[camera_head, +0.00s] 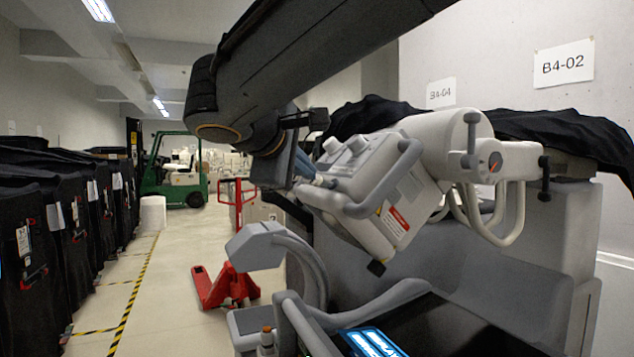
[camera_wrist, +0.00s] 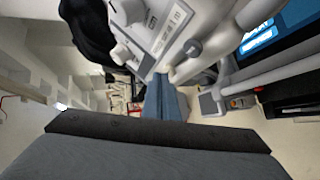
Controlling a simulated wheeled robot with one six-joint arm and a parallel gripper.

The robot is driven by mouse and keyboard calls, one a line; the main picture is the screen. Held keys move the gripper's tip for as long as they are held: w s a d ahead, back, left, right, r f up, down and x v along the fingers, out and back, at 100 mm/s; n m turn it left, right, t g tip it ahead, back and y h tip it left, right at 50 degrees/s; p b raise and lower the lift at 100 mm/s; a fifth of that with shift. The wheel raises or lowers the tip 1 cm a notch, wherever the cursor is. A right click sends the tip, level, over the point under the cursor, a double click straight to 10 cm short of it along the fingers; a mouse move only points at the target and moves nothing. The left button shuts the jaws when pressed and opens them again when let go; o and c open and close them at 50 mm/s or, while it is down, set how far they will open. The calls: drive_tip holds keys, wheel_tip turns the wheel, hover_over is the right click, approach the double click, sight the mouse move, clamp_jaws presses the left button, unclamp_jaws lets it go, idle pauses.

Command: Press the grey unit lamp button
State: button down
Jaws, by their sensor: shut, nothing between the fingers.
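The grey unit is a pale grey medical-looking machine (camera_head: 560,255) with a boxy head (camera_head: 410,180) that carries a handle, a red-and-white label and white knobs on top. In the wrist view its head (camera_wrist: 160,45) shows a labelled panel with small marks. I cannot tell which detail is the lamp button. My gripper (camera_head: 306,168) is shut and empty, its bluish fingers beside the left end of the head, at or very near its surface. Whether they touch cannot be told. In the wrist view the fingers (camera_wrist: 165,100) point toward the area below the panel.
A lit blue screen (camera_head: 372,343) is at the unit's lower front. Black covers (camera_head: 375,115) drape things behind. Black covered carts (camera_head: 60,225) line the left. A red pallet jack (camera_head: 225,285) and green forklift (camera_head: 180,170) stand behind.

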drive_tip(key=shift+d+f, duration=0.1)
drive_tip(key=shift+f, duration=0.1)
drive_tip(key=shift+r, duration=0.15)
idle(0.4)
drive_tip(key=shift+s+a+r, duration=0.2)
drive_tip(key=shift+a+r, duration=0.3)
drive_tip(key=shift+a, duration=0.05)
drive_tip(key=a+r+p, duration=0.1)
drive_tip(key=s+a+r+p, duration=0.1)
drive_tip(key=a+r+p, duration=0.1)
drive_tip(key=shift+s+r, duration=0.25)
idle(0.4)
idle(0.5)
